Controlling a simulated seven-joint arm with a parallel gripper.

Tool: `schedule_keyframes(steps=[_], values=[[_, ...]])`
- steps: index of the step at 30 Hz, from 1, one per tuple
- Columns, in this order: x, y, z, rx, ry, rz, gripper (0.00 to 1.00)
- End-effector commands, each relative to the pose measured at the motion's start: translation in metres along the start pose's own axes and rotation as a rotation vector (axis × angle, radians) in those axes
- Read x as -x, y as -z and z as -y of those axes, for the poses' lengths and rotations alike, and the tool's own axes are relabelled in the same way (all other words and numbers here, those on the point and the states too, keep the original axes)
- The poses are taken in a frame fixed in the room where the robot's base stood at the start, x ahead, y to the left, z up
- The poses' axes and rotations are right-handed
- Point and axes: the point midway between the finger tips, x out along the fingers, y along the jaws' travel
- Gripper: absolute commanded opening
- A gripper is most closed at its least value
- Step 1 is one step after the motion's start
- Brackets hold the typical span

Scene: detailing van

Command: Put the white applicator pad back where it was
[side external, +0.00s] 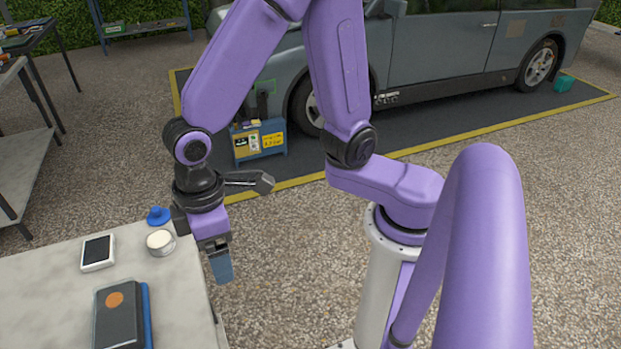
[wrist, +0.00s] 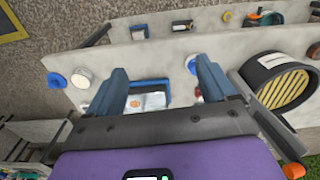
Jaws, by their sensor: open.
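A round white piece (side external: 160,242), which looks like the white applicator pad, sits near the far right corner of the grey table (side external: 40,290). It seems to rest in a shallow cup or ring; I cannot tell which. In the wrist view a round white piece (wrist: 82,77) lies left of my fingers, next to a blue round knob (wrist: 56,80). The blue knob also shows in the side view (side external: 157,215). My gripper (side external: 222,274) points down just past the table's right edge, apart from the pad. In the wrist view its fingers (wrist: 163,64) are apart, with nothing held.
A white device with a dark screen (side external: 97,254) and a dark flat item with an orange disc (side external: 116,312) lie on the table. In the wrist view a dark drum with a yellow grille (wrist: 284,88) stands right. A grey vehicle (side external: 430,50) is parked behind.

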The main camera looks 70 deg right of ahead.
Motion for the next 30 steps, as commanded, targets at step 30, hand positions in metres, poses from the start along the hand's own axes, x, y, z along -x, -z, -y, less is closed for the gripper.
schedule_keyframes(steps=[30], values=[[0.048,-0.195,-0.029,0.255,0.005,-0.012,0.85]])
